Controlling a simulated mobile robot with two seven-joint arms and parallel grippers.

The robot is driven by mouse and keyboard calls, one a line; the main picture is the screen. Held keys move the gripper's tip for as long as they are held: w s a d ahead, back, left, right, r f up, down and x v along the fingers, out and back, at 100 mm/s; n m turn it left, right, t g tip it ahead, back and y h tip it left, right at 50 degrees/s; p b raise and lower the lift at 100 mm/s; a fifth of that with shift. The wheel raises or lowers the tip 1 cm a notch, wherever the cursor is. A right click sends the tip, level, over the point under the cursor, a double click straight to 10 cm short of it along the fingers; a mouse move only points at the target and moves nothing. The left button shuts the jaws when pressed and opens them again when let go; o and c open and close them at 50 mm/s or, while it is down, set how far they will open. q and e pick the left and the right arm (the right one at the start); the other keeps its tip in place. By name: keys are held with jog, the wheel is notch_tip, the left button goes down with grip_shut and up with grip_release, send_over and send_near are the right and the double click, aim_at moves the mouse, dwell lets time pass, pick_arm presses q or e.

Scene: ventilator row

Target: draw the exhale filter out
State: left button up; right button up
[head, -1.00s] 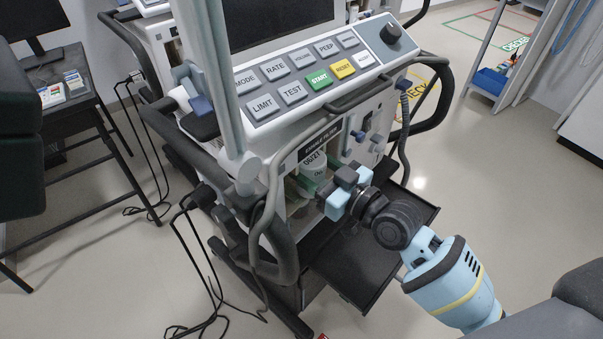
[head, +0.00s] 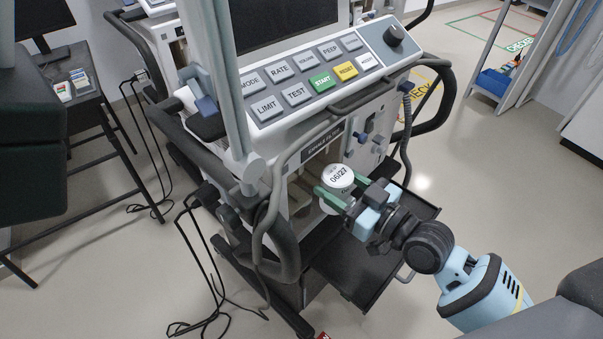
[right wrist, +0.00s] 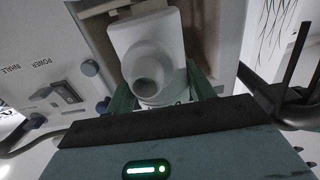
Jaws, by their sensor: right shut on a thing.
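The exhale filter (head: 339,176) is a white piece with a round top marked 06/27. My right gripper (head: 340,195) is shut on it, one green finger on each side. It holds the filter just in front of the opening under the dark EXHALE FILTER label (head: 325,144) on the ventilator. In the right wrist view the filter (right wrist: 152,40) shows a round port facing the camera, between the green fingers (right wrist: 160,92). I cannot tell whether its far end is wholly clear of the opening. My left gripper is not in view.
A black tray (head: 352,272) lies below the filter. A grey hose (head: 272,205) and a dark rail (head: 283,225) stand to its left. The slanted button panel (head: 310,75) overhangs above. Open floor (head: 500,200) lies to the right.

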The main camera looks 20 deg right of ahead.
aim_at(349, 192)
jog(key=shift+v, duration=2.05)
jog(key=shift+s+d, duration=0.25)
jog(key=shift+s, duration=0.15)
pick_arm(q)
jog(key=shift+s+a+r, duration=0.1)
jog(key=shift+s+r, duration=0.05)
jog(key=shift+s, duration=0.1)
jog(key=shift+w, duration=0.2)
